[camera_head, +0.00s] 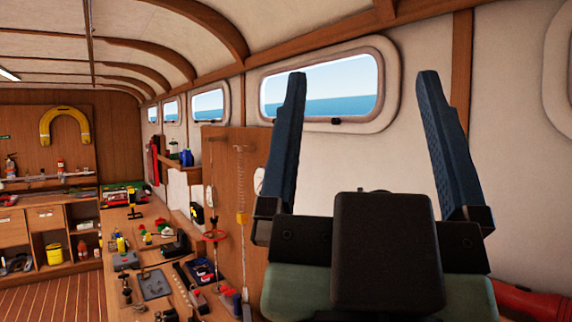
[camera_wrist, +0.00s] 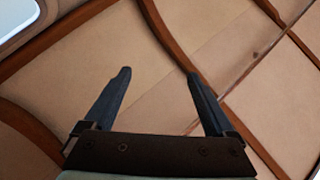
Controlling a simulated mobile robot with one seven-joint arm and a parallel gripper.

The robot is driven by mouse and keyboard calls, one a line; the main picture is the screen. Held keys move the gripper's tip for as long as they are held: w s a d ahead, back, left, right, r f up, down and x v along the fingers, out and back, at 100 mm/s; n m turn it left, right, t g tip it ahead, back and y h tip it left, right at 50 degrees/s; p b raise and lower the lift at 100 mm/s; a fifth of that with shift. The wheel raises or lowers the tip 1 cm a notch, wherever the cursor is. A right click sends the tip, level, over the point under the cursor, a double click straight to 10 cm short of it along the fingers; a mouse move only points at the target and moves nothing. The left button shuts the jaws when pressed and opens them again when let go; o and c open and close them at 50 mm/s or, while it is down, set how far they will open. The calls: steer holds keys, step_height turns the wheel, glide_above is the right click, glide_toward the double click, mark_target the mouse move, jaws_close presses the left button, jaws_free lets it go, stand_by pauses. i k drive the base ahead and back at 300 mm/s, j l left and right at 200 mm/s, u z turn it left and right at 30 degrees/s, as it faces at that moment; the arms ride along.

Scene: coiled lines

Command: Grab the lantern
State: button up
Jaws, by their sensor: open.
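My gripper (camera_head: 362,74) is raised in the head view, its two dark blue fingers spread wide with nothing between them. Behind it are the cabin wall and a window. In the wrist view my gripper (camera_wrist: 158,73) is also open and empty, facing the ceiling panels and wooden ribs. I cannot pick out a lantern for certain. Small items stand on a shelf under the windows, among them a blue container (camera_head: 186,158); they are too small to identify surely. The gripper is well apart from all of these.
A long wooden workbench (camera_head: 155,262) crowded with tools runs along the wall at left. An upright wooden board (camera_head: 226,170) stands behind it. A yellow horseshoe buoy (camera_head: 65,126) hangs on the far wall. Bare floor (camera_head: 60,300) shows at lower left. A red object (camera_head: 530,303) lies at lower right.

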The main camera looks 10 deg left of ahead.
mark_target(174, 155)
steer(key=i+j+u, duration=0.3)
steer(key=j+u, duration=0.15)
steer(key=i+j+u, duration=0.3)
steer(key=u, duration=0.2)
steer(key=i+j+u, duration=0.15)
steer(key=i+u, duration=0.55)
steer(key=i, duration=1.4)
steer(key=i+z, duration=0.1)
steer(key=i, duration=0.4)
steer(key=i+j+z, duration=0.15)
steer(key=i, duration=0.4)
steer(key=i+z, duration=0.1)
steer(key=i, duration=0.4)
steer(key=i+j+z, duration=0.15)
steer(key=i+z, duration=0.25)
steer(key=i+j+z, duration=0.25)
steer(key=z, duration=0.15)
steer(key=i+j+z, duration=0.3)
steer(key=z, duration=0.15)
steer(key=i+j+z, duration=0.2)
steer(key=j+z, duration=0.2)
steer(key=j, duration=0.15)
steer(key=i+j+z, duration=0.4)
steer(key=j, duration=0.2)
steer(key=i+j+z, duration=0.4)
steer(key=j, duration=0.3)
